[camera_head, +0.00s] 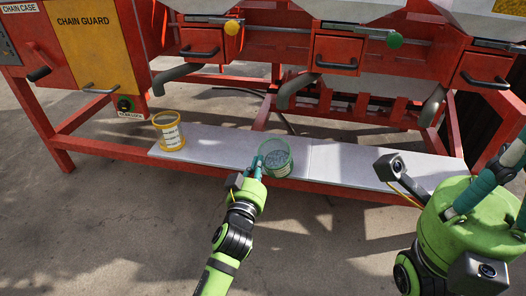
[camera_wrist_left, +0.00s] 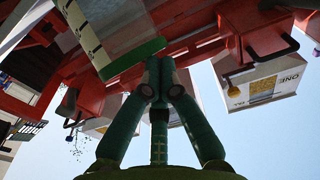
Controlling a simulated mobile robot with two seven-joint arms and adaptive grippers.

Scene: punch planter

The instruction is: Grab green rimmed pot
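The green rimmed pot (camera_head: 277,158) stands on the pale shelf in the head view, with grey contents inside. My left gripper (camera_head: 259,164) is at its left side, fingers at the rim. In the left wrist view, which is upside down, the pot's pale wall with a marked strip (camera_wrist_left: 88,38) and its green rim show above the fingers. The fingers of my left gripper (camera_wrist_left: 160,68) are drawn together and appear shut on the rim. Whether the pot's base touches the shelf is unclear. My right gripper (camera_head: 506,172) is at the right edge, partly cut off.
A yellow rimmed pot (camera_head: 170,131) stands on the left end of the shelf (camera_head: 335,165). Grey spouts (camera_head: 292,90) and red drawers (camera_head: 336,53) of the machine overhang the shelf. The ground in front is clear.

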